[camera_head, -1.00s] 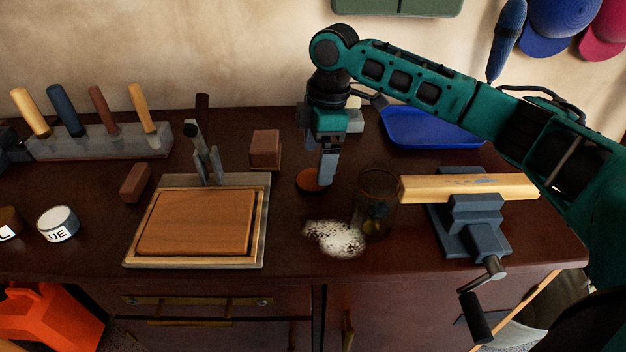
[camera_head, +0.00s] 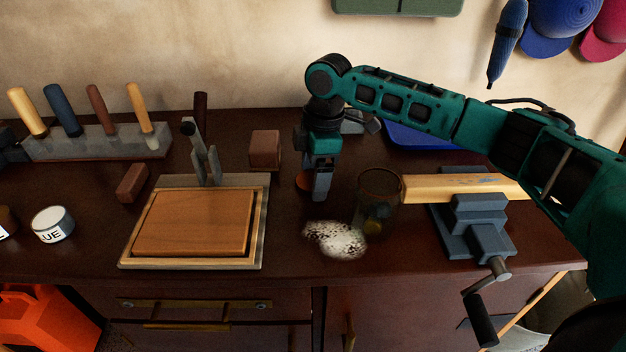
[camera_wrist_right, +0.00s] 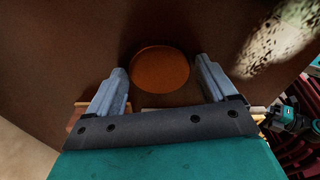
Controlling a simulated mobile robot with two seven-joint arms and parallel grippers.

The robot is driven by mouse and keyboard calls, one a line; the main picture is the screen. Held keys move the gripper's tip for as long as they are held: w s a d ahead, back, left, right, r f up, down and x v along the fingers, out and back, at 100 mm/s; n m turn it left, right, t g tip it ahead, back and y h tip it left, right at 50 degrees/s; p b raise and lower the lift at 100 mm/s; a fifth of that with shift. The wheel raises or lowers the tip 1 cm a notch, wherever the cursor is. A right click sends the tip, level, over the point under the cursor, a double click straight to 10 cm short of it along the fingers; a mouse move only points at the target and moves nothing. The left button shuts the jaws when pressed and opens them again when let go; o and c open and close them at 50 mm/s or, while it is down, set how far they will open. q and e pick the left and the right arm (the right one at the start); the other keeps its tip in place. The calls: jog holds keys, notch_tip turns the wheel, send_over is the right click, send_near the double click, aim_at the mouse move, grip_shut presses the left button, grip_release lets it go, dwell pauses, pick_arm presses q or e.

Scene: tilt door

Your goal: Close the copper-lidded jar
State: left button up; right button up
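The copper lid (camera_head: 303,182) lies flat on the dark workbench, mostly hidden behind my right gripper in the head view. It shows as an orange-brown disc in the right wrist view (camera_wrist_right: 160,69). My right gripper (camera_head: 321,196) points down over the lid. In the wrist view its two fingers (camera_wrist_right: 163,78) are spread apart with the lid's disc between and beyond them. I cannot tell whether they touch it. The open glass jar (camera_head: 378,200) stands upright to the right of the gripper, with some yellowish content inside. My left gripper is not in view.
A vise (camera_head: 475,225) holding a wooden bar (camera_head: 430,188) stands close right of the jar. A framed wooden board (camera_head: 195,222) is at left, a brown block (camera_head: 265,150) behind, and a blue tray (camera_head: 415,137) at back right.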

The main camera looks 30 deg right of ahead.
jog(key=c, duration=0.8)
pick_arm(q)
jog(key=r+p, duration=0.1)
jog(key=p, duration=0.1)
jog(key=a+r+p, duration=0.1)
jog(key=p, duration=0.1)
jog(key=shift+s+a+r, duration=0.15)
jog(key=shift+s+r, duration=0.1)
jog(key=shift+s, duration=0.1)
pick_arm(e)
notch_tip(320, 180, up, 20)
